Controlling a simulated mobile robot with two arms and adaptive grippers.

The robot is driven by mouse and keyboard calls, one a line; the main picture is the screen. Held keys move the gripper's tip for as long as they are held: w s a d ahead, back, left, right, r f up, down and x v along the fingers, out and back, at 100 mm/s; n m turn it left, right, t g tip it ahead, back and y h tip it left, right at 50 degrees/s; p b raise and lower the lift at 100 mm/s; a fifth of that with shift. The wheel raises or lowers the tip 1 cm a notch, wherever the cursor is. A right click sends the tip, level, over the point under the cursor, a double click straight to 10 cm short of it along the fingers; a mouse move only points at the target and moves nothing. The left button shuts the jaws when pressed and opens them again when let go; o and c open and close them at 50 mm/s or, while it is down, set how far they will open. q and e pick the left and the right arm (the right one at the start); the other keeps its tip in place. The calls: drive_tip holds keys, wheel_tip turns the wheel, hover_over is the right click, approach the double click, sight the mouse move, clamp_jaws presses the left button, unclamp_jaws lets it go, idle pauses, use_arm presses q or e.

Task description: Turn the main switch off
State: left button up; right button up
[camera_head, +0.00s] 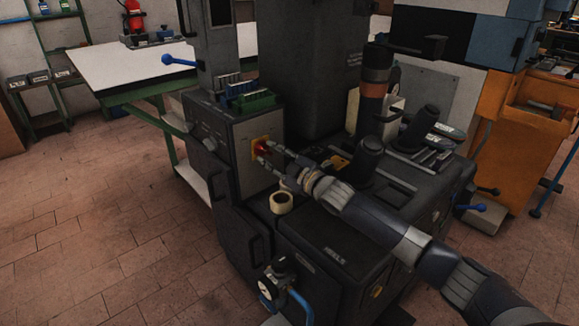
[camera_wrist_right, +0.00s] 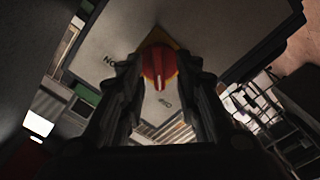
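The main switch (camera_head: 261,146) is a red rotary knob on a yellow plate, on the grey front panel of the dark press. In the right wrist view the red knob (camera_wrist_right: 158,66) is ahead, with a pale mark pointing down in the picture. Lettering shows on the panel beside it, partly unreadable. My right gripper (camera_head: 268,152) reaches in from the lower right, its fingertips close to the knob. Its two fingers are spread, one on each side of the knob in the wrist view; I cannot tell whether they touch it. My left gripper is not in view.
A tape roll (camera_head: 282,202) lies on the machine's ledge below my right wrist. A green tray (camera_head: 250,101) sits above the switch panel. A dark cylinder (camera_head: 375,82) stands behind my arm. The floor (camera_head: 130,220) at left is clear.

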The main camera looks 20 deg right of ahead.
drive_tip(key=v, duration=1)
drive_tip(key=shift+s, duration=0.4)
drive_tip(key=shift+d+r, duration=0.1)
drive_tip(key=shift+d, duration=0.05)
